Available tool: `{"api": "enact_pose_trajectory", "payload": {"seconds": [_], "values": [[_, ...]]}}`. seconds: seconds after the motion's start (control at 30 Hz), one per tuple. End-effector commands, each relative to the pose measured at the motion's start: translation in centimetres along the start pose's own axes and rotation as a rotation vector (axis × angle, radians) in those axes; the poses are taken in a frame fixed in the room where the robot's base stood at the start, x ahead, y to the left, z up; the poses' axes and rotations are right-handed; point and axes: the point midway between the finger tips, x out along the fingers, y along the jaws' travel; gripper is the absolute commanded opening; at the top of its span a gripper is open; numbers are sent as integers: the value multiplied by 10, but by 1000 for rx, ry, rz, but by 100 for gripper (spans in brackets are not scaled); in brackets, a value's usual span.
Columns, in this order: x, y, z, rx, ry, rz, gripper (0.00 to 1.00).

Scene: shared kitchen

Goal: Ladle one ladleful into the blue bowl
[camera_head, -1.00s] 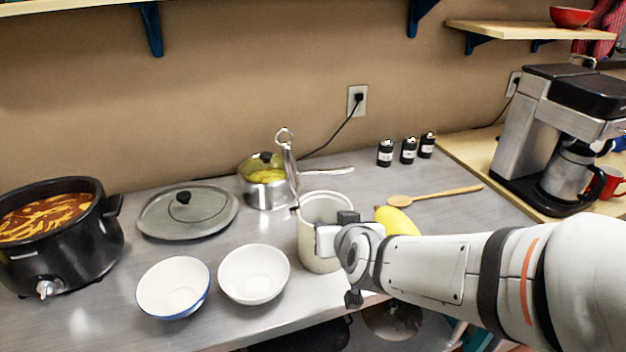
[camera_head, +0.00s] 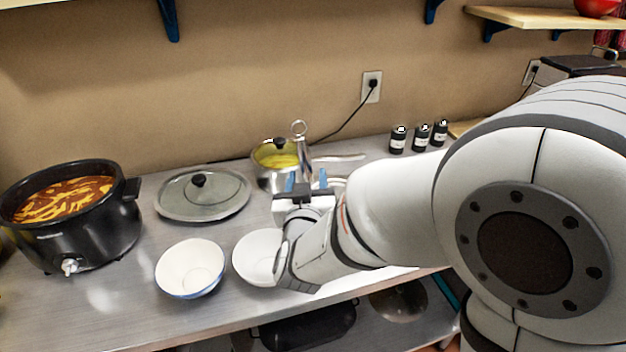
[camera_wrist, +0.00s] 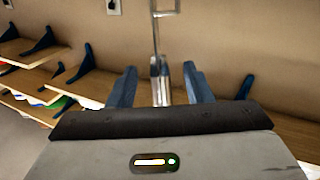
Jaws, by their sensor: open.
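The blue bowl (camera_head: 189,268), white inside and blue outside, sits on the counter left of a white bowl (camera_head: 256,257). A black slow cooker (camera_head: 95,237) at the left holds orange-red soup (camera_head: 62,200). The metal ladle (camera_head: 301,150) stands upright, its ringed handle up; its lower part is hidden by my gripper. My gripper (camera_head: 306,181) is open at the ladle. In the wrist view, the handle (camera_wrist: 161,82) rises between the open blue fingers of my gripper (camera_wrist: 160,87); I cannot tell whether they touch it. The crock around the ladle is mostly hidden.
A grey lid (camera_head: 226,201) lies beside the slow cooker. Several dark jars (camera_head: 421,138) stand by the wall. My arm covers the right side.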

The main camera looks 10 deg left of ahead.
Motion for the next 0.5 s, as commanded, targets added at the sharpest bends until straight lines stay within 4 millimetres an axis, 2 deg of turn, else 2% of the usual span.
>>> {"api": "enact_pose_trajectory", "payload": {"seconds": [0.2, 0.5], "values": [[22, 0, 0, 0, -1, 2, 46], [25, 0, 0, 1, 0, -1, 46]]}}
